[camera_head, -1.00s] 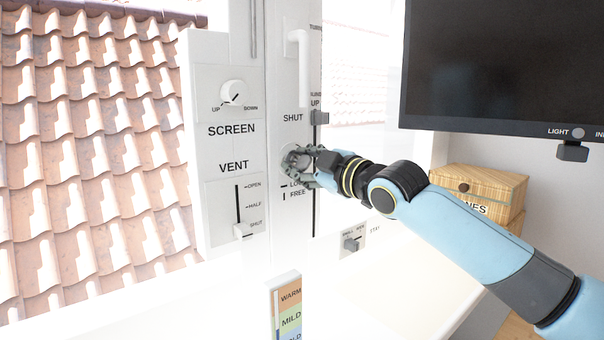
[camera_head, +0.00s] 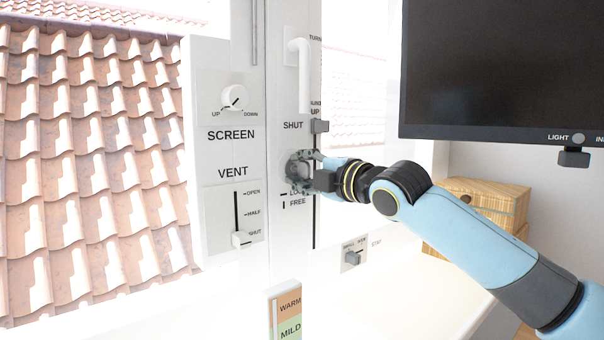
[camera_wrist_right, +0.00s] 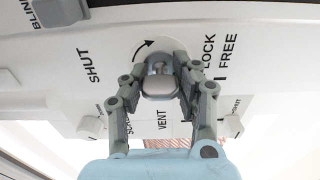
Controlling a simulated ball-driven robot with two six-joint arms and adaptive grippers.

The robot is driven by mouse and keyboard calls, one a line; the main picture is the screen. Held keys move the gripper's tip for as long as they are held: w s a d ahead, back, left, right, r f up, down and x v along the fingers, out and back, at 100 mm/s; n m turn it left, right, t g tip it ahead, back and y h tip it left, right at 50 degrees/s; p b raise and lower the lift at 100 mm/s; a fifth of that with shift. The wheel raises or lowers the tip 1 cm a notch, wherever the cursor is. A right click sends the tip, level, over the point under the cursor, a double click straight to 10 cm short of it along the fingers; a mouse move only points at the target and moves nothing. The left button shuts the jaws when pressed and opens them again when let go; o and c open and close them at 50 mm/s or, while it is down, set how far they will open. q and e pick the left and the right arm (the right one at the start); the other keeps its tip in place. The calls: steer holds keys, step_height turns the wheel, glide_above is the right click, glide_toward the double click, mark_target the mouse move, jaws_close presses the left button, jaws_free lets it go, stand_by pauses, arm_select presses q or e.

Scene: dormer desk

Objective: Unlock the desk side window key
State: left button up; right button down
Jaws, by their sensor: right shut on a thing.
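The window key (camera_wrist_right: 159,88) is a rounded grey grip on a round white lock plate (camera_wrist_right: 146,46) with a black curved arrow, seen in the right wrist view. In the head view it is mostly hidden by my right gripper (camera_head: 299,171), which reaches the white window post from the right. The gripper's grey fingers sit on both sides of the key and are shut on it. The LOCK and FREE labels (camera_head: 297,198) are just below, LOCK partly covered. The white window handle (camera_head: 304,75) above hangs down toward SHUT. My left gripper is out of view.
The SCREEN knob (camera_head: 234,97) and VENT slider (camera_head: 241,238) are on the panel at left. A grey blind slider (camera_head: 319,126) is close above my gripper. The stay switch (camera_head: 352,257) is below it. A monitor (camera_head: 500,65) and wooden box (camera_head: 490,200) stand at right.

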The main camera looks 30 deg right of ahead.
mark_target(310, 172)
steer(key=shift+f, duration=0.1)
stand_by(0.4)
steer(key=c, duration=0.9)
jaws_free()
steer(key=shift+s+d, duration=0.15)
steer(key=shift+s, duration=1.75)
steer(key=shift+s+d, duration=0.15)
steer(key=shift+s, duration=1.7)
